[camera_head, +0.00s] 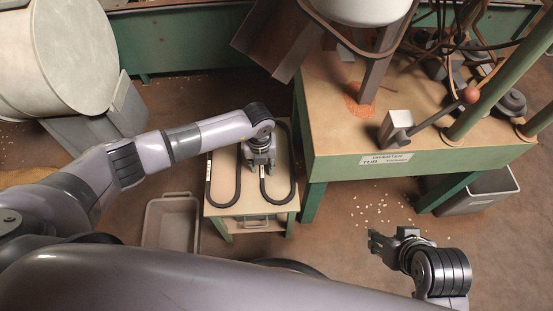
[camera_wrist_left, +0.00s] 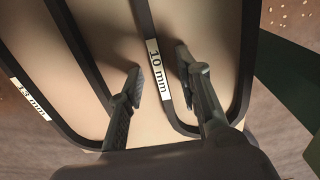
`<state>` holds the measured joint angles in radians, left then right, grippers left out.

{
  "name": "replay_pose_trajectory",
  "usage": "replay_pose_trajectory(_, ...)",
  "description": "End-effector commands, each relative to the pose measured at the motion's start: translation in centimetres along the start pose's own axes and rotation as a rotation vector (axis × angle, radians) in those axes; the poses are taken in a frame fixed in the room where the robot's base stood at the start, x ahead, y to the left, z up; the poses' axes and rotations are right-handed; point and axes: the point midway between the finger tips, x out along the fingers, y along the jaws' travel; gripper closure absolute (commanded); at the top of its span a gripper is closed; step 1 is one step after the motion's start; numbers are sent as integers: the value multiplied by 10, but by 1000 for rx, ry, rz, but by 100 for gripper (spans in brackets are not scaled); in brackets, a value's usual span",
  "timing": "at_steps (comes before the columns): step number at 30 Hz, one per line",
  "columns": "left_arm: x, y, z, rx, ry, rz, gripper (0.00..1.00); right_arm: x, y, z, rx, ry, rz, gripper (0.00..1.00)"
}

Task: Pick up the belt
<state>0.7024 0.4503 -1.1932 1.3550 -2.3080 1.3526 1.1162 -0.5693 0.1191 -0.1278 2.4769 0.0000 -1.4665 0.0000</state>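Two dark looped belts lie on a small wooden-topped stand (camera_head: 225,209). The left belt (camera_head: 237,185) carries a "13 mm" label in the left wrist view (camera_wrist_left: 77,50). The right belt (camera_head: 292,180) carries a "10 mm" label (camera_wrist_left: 158,75). My left gripper (camera_head: 262,163) points down over the right belt's left strand. In the left wrist view its fingers (camera_wrist_left: 158,74) are open, one on each side of that labelled strand. Whether they touch it I cannot tell. My right gripper (camera_head: 376,243) is over the floor at right, away from the belts; its opening is unclear.
A green-sided workbench (camera_head: 410,163) with a lever and cables stands right of the stand. A grey bin (camera_head: 171,222) is on the floor left of it. A large drum (camera_head: 75,55) stands at upper left. Small pale pieces are scattered on the floor.

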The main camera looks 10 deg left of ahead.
Motion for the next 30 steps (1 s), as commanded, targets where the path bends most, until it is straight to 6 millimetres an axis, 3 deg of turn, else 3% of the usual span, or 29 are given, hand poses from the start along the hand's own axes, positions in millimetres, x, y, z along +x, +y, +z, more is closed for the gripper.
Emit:
replay_pose_trajectory(4,0,0,0,1,0,0,70,0,0,0,0,-1,0,60)
replay_pose_trajectory(18,0,0,0,0,0,0,100,0,0,0,0,-2,1,60)
replay_pose_trajectory(30,-1,0,0,0,0,0,100,0,0,0,0,-2,0,60)
